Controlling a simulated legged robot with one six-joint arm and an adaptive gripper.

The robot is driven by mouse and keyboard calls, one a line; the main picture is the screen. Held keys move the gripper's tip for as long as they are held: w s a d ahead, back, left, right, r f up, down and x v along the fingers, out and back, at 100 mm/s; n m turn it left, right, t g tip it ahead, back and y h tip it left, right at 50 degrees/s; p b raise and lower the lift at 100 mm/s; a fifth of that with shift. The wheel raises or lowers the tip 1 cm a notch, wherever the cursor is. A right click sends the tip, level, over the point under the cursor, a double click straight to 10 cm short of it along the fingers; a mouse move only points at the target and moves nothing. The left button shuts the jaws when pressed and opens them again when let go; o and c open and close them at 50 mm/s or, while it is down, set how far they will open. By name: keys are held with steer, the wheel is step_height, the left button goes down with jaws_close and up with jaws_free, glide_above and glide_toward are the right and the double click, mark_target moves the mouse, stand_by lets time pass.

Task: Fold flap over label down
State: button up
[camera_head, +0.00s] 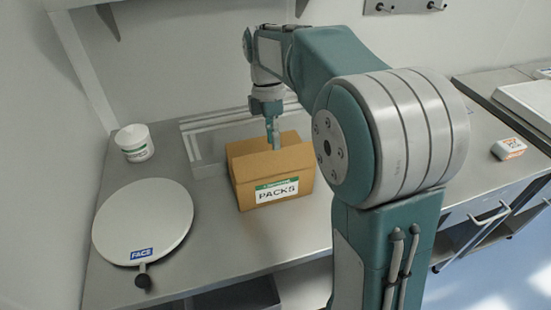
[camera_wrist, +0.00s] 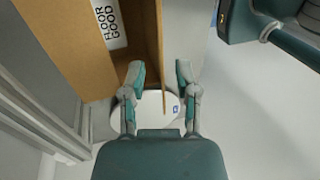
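A brown cardboard box (camera_head: 240,167) stands on the metal counter, with a white and green label reading PACKS (camera_head: 277,192) on its front. A thin cardboard flap (camera_wrist: 163,60) shows nearly edge-on beside a darker gap. My gripper (camera_head: 273,140) points down at the top of the box. In the wrist view its two fingers (camera_wrist: 160,72) are apart, with the flap's edge between them; I see no clear contact. The box's far side is hidden.
A round white disc marked FACE (camera_head: 143,220) lies left of the box, with a white tub (camera_head: 135,143) behind it. A small white and orange item (camera_head: 508,148) sits far right. Counter (camera_head: 225,245) in front is clear.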

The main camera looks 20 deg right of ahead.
mark_target(276, 161)
steer(key=x, duration=0.5)
steer(key=shift+f, duration=0.2)
steer(key=shift+s, duration=0.1)
jaws_close()
